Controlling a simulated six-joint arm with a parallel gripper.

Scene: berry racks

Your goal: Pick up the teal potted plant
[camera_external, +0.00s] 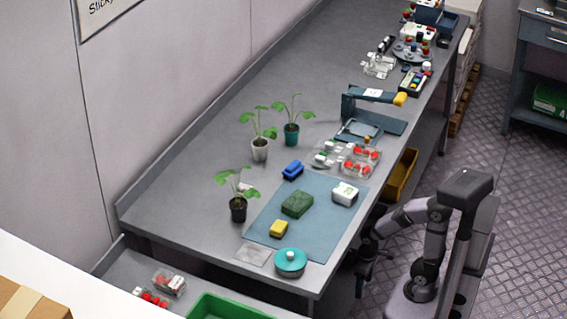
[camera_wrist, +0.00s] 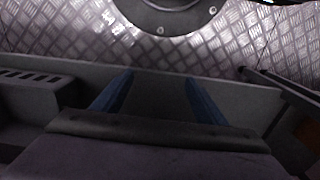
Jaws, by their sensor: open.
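The teal potted plant (camera_external: 291,134) stands upright on the grey bench in the external view, behind the blue mat and to the right of the white potted plant (camera_external: 260,148). Its green leaves spread above the teal pot. A third plant in a black pot (camera_external: 238,209) stands nearer the front left. My gripper (camera_external: 366,279) is open and empty, low beside the bench's front edge, well apart from the teal pot. The wrist view shows none of the plants, only the metal floor and dark structures.
A blue stapler-like item (camera_external: 293,170) and clear boxes of red berries (camera_external: 362,160) lie near the plant. A dark press with a yellow handle (camera_external: 372,95) stands to its right.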

